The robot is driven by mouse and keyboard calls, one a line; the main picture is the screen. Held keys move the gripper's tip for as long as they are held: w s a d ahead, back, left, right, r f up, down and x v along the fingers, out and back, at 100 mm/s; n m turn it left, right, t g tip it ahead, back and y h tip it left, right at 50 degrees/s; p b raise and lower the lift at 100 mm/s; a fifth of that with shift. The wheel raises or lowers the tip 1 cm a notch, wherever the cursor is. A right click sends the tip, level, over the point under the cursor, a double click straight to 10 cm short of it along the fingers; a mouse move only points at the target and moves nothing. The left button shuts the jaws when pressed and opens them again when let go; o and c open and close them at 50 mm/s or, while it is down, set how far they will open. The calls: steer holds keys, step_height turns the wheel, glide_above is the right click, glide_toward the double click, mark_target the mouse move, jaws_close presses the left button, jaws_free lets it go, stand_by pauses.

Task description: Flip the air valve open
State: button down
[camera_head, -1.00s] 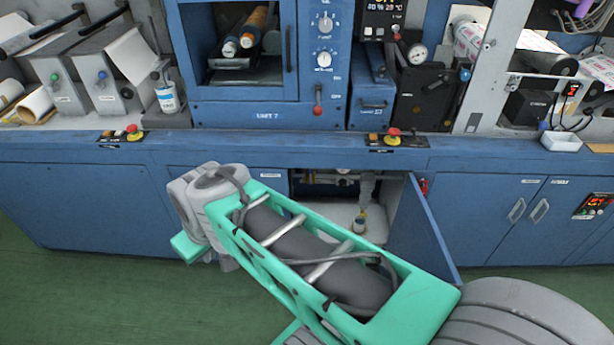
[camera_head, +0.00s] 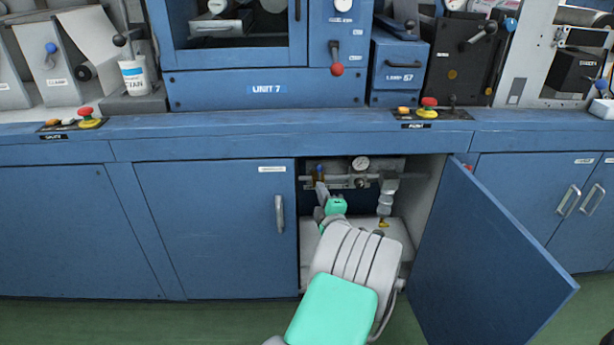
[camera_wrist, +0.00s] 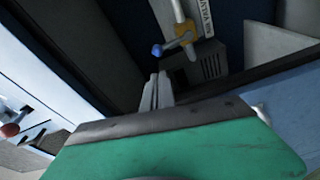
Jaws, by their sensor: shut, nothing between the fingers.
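The air valve (camera_wrist: 184,38) shows in the wrist view as a brass-coloured body on a pale pipe, with a blue-tipped lever (camera_wrist: 157,50) pointing left. In the head view the valve (camera_head: 319,170) is small, at the left of the pipework in the open cabinet. My gripper (camera_wrist: 158,78) is shut and empty, its fingertips just below the blue tip in the wrist view. I cannot tell whether they touch it. In the head view my gripper (camera_head: 320,187) is inside the cabinet opening, just below the valve, partly hidden by my arm.
The cabinet door (camera_head: 490,250) stands open on the right. A closed blue door (camera_head: 215,230) is on the left. A round gauge (camera_head: 361,163) and a filter unit (camera_head: 386,195) sit right of the valve. A label (camera_wrist: 205,15) is beside the pipe.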

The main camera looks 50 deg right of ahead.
mark_target(319, 177)
steer(key=b+x, duration=0.1)
steer(key=x, duration=0.9)
steer(key=shift+w+b, duration=0.15)
steer(key=shift+b, duration=0.3)
